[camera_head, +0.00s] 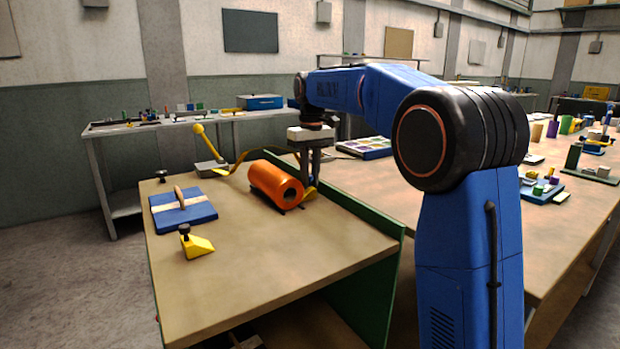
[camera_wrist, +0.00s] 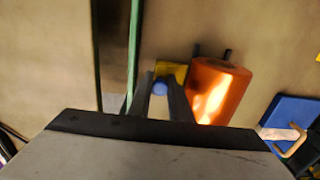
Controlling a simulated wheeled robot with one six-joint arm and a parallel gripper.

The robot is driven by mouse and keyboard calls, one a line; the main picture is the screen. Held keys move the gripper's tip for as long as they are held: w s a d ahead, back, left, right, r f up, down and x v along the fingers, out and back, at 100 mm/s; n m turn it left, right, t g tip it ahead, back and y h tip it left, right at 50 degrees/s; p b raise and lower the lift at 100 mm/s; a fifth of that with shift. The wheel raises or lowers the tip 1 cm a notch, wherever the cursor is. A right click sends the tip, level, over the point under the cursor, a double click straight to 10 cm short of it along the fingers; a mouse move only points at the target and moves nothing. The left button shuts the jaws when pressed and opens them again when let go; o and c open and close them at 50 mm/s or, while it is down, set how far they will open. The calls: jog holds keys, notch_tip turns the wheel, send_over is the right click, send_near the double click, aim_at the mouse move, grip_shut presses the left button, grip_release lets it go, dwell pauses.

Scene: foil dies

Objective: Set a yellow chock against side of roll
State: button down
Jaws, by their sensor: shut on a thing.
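The orange roll (camera_head: 268,181) lies on its side on the near table and shows large in the wrist view (camera_wrist: 218,92). My gripper (camera_head: 309,185) is down at the table, right of the roll. It is shut on the blue knob (camera_wrist: 160,88) of a yellow chock (camera_wrist: 178,72). This chock also shows low beneath the fingers in the head view (camera_head: 310,194). It stands right beside the roll; I cannot tell whether they touch. A second yellow chock (camera_head: 199,248) with a black knob stands apart, nearer the front left.
A blue plate with a wooden handle (camera_head: 184,209) lies left of the roll. A yellow lever with a ball end (camera_head: 199,130) rises behind it. A green side panel (camera_head: 361,214) edges the table on the right. The table's front is clear.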

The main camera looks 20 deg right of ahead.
aim_at(311, 176)
jog(key=c, duration=1.6)
grip_release()
jog(key=shift+f, duration=0.1)
jog(key=shift+c, duration=0.2)
notch_tip(311, 176, up, 12)
jog(key=shift+d, duration=0.2)
